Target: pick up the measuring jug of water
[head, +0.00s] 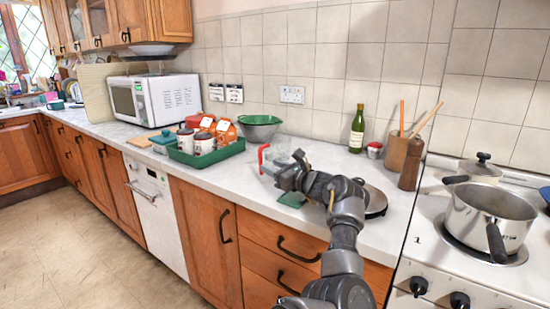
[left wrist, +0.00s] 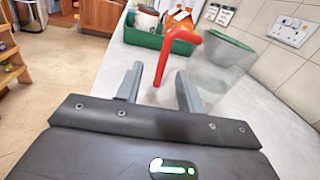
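The measuring jug (head: 283,146) is clear, with a red handle (head: 264,156), and stands upright on the worktop near the green bowl. In the left wrist view the red handle (left wrist: 162,62) shows in front of the gripper, with the jug's clear body (left wrist: 207,78) behind it to the right. My left gripper (head: 275,170) is open at the handle. In the left wrist view its fingers (left wrist: 158,78) stand on either side of the handle's lower end, with gaps on both sides. The water level is hard to make out. My right gripper is not in view.
A green tray (head: 207,157) with jars and orange packets is left of the jug. A green bowl (head: 259,127) stands behind. A wine bottle (head: 357,130) is at the wall. A pan (head: 487,218) sits on the hob at right. Free worktop (head: 225,180) lies in front of the tray.

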